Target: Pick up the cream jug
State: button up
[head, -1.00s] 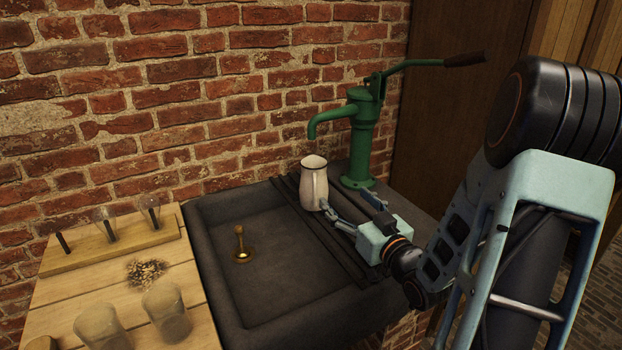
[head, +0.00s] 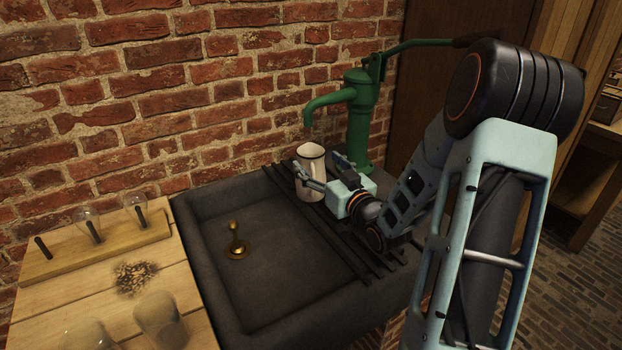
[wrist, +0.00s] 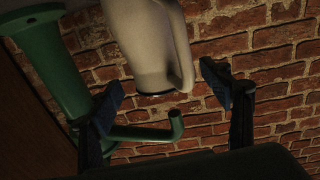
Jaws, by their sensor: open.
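The cream jug (head: 310,155) stands upright on the ridged drainboard, right of the sink basin and in front of the green pump. It has a dark rim and a handle. My gripper (head: 316,165) is open at the jug's near right side, one finger crossing in front of its body in the head view. In the wrist view the jug (wrist: 142,40) appears upside down, its handle on the right. It shows between and beyond the two spread fingers of my gripper (wrist: 163,88). I cannot tell whether a finger touches it.
The green hand pump (head: 360,120) stands close behind the jug, its spout reaching left. The dark sink (head: 275,300) holds a brass stopper (head: 235,243). A wooden board (head: 195,325) with glass jars lies at left. A brick wall (head: 160,100) closes the back.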

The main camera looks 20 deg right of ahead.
jog(key=w, duration=0.3)
jog(key=shift+w+a+f, duration=0.1)
jog(key=shift+w+a, duration=0.15)
jog(key=shift+w, duration=0.1)
grip_shut()
